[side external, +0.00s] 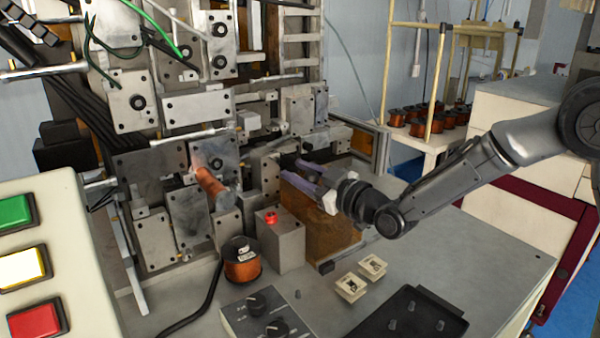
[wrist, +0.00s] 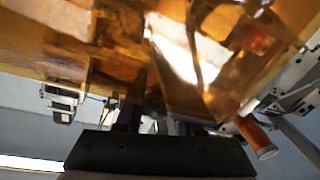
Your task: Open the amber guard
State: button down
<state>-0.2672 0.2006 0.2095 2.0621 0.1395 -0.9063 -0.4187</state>
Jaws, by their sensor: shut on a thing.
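The amber guard (side external: 322,217) is a see-through orange-brown panel low at the front of the winding machine. In the wrist view the guard (wrist: 70,45) fills the upper part, close to the camera, with bright reflections across it. My gripper (side external: 300,172) reaches in from the right at the guard's upper edge and is shut on part of it. In the wrist view my gripper (wrist: 155,115) is at the bottom, its fingers up against the guard. The exact part between the fingers is hidden.
A grey box with a red button (side external: 282,245) and a copper wire spool (side external: 242,262) stand left of the guard. Two cream blocks (side external: 362,278), a black tray (side external: 410,320) and a knob box (side external: 265,315) sit in front. The bench's right side (side external: 480,265) is clear.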

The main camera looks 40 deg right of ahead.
jog(key=shift+d, duration=0.1)
jog(key=d, duration=1.1)
jog(key=c, duration=0.5)
grip_release()
jog(key=shift+s, duration=0.1)
jog(key=s, duration=0.4)
jog(key=s+d, duration=0.1)
jog(key=s, duration=0.4)
jog(key=s+d, duration=0.1)
jog(key=s, duration=0.3)
jog(key=shift+s+d, duration=0.1)
jog(key=shift+s, duration=0.15)
